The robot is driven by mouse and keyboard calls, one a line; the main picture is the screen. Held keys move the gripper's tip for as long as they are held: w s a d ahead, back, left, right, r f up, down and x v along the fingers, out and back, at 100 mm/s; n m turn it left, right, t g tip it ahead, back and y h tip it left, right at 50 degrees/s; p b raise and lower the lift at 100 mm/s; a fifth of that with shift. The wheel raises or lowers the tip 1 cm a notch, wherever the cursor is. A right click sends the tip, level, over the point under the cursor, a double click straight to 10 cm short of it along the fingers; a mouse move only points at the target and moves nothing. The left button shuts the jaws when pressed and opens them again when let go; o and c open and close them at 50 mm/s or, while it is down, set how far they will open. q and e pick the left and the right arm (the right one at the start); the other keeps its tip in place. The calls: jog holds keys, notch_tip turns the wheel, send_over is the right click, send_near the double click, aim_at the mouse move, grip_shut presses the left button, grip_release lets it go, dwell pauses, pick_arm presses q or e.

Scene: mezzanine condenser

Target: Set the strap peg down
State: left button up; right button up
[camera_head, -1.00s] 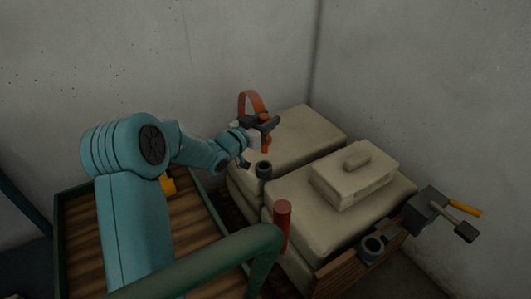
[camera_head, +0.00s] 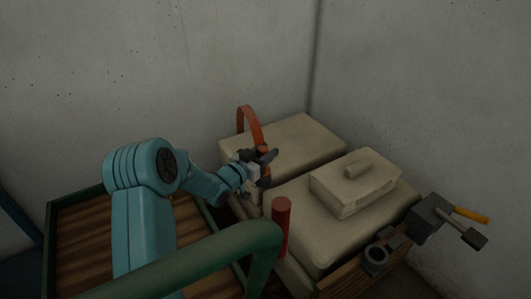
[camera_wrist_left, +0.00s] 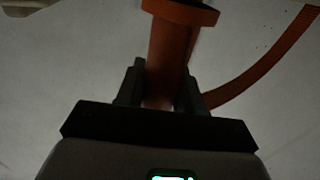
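The strap peg (camera_wrist_left: 172,58) is an orange-red cylinder with a wider collar, between the two dark fingers of my left gripper (camera_wrist_left: 160,92) in the left wrist view. The fingers are shut on it. In the head view my left gripper (camera_head: 262,163) is at the near left edge of the pale bundles. The orange strap (camera_head: 252,122) arches up behind it, and it curves away to the right in the wrist view (camera_wrist_left: 262,75). The gripper hides most of the peg and whatever is directly under it. My right gripper is not in view.
Pale bundles (camera_head: 300,138) stand by the wall corner, with a smaller block (camera_head: 355,183) on top. A dark ring socket (camera_head: 375,256) and a clamp-like fitting (camera_head: 432,212) are at the right. A red post (camera_head: 281,222) and green bar (camera_head: 225,255) stand in front.

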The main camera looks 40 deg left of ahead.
pick_arm(q)
jog(key=o, duration=0.4)
jog(key=shift+r, duration=0.2)
jog(key=s+p, duration=0.2)
jog(key=s, duration=1)
jog(key=shift+d+p, duration=0.2)
jog(key=shift+p, duration=0.15)
jog(key=shift+d+f, duration=0.1)
